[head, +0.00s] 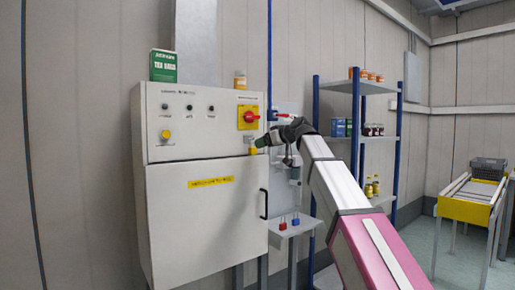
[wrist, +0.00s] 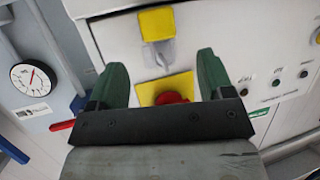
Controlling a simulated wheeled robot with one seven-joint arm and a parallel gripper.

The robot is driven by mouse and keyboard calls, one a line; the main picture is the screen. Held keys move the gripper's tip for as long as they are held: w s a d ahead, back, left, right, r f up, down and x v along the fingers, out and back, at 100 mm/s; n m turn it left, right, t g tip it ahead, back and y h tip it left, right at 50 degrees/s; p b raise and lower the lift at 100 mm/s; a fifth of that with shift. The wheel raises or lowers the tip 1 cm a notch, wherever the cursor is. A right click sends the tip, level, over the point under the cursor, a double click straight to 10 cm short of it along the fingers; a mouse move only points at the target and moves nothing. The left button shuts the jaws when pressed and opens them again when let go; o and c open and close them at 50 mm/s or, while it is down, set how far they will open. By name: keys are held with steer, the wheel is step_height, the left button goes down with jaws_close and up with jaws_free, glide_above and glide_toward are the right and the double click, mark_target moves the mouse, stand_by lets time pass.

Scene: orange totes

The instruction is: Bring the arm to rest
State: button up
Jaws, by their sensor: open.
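My gripper (head: 262,142) is at the end of my raised arm, in front of the upper right part of the grey cabinet (head: 200,225). In the wrist view my gripper (wrist: 161,62) has its two green fingers wide apart with nothing held between them. Beyond the fingers is a red rotary switch (wrist: 172,97) on a yellow plate (wrist: 165,87), partly hidden by the gripper's dark bar. A yellow padlock-like piece (wrist: 157,23) with a grey upper part is beside the plate, clear of the fingers. The switch also shows in the head view (head: 249,117), above the gripper.
A green tea box (head: 164,66) and a yellow-labelled jar (head: 240,80) stand on the cabinet. A gauge (wrist: 35,77) and a red lever (wrist: 62,125) are close by at left in the wrist view. A blue-posted shelf (head: 360,87) and a yellow-sided conveyor (head: 465,211) stand at right.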

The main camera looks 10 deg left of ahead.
steer(key=s+d+f+m+h, duration=0.1)
steer(key=d+f+m+h, duration=0.1)
steer(key=d+f, duration=0.8)
steer(key=d+f+m+g+h, duration=0.1)
steer(key=d+f+m+h, duration=0.15)
steer(key=f, duration=1.25)
steer(key=s+d+f+m+h, duration=0.1)
steer(key=d+f+m+h, duration=0.1)
steer(key=d+f, duration=0.8)
steer(key=s+d+f+m+g+h, duration=0.1)
steer(key=s+d+f, duration=0.4)
steer(key=f, duration=0.6)
steer(key=s+d+f+m+g+h, duration=0.2)
steer(key=s+d+f+m+h, duration=0.1)
steer(key=s+d+f, duration=0.3)
steer(key=s+d+f+m+g+h, duration=0.2)
steer(key=s+d+f, duration=0.4)
steer(key=f, duration=0.9)
steer(key=s, duration=0.3)
steer(key=shift+s+f, duration=0.3)
steer(key=shift+s, duration=0.05)
steer(key=shift+a, duration=0.1)
